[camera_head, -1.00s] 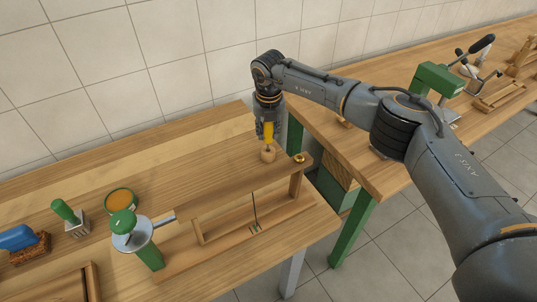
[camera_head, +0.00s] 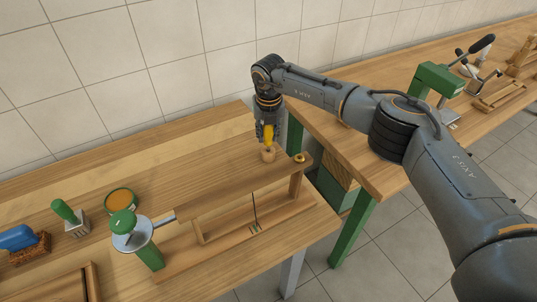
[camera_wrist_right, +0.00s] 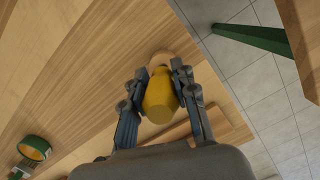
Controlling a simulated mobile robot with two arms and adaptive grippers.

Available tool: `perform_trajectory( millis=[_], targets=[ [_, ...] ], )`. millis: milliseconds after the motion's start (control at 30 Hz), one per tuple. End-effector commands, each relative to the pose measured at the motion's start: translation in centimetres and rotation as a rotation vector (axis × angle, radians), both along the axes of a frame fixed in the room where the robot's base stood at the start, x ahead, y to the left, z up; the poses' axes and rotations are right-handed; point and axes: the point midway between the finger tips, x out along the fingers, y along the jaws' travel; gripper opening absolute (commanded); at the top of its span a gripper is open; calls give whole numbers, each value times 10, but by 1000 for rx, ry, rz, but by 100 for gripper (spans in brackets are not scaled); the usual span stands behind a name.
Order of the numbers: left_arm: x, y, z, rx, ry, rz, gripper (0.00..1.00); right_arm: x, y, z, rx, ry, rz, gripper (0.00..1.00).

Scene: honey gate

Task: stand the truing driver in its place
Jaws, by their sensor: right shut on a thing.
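The truing driver has a yellow handle (camera_head: 269,134); the handle also shows in the right wrist view (camera_wrist_right: 160,97). My right gripper (camera_head: 267,139) is shut on this handle. The handle points down and sits just above a small round wooden holder (camera_head: 268,156), which also shows in the wrist view (camera_wrist_right: 163,58). The driver's shaft is not visible now; it seems to be down inside the holder, but the tip is hidden. I cannot tell whether the handle touches the holder's top. My left gripper is not in view.
A wooden frame with a long beam (camera_head: 230,187) stands right in front of the holder, with a brass knob (camera_head: 299,158) at its right end. Bench behind the beam is clear.

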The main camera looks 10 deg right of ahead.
Motion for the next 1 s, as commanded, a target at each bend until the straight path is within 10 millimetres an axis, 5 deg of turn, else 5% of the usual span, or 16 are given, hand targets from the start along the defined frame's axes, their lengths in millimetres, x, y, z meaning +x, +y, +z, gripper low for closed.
perform_trajectory(
  millis=[167,200,300,533,633,867,1000],
  targets=[
    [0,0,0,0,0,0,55,0,0,-1,0,0,0,0],
    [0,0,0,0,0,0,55,0,0,-1,0,0,0,32],
    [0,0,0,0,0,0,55,0,0,-1,0,0,0,52],
    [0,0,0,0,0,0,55,0,0,-1,0,0,0,54],
    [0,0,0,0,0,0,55,0,0,-1,0,1,0,72],
    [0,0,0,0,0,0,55,0,0,-1,0,1,0,73],
    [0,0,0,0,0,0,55,0,0,-1,0,1,0,92]
  ],
)
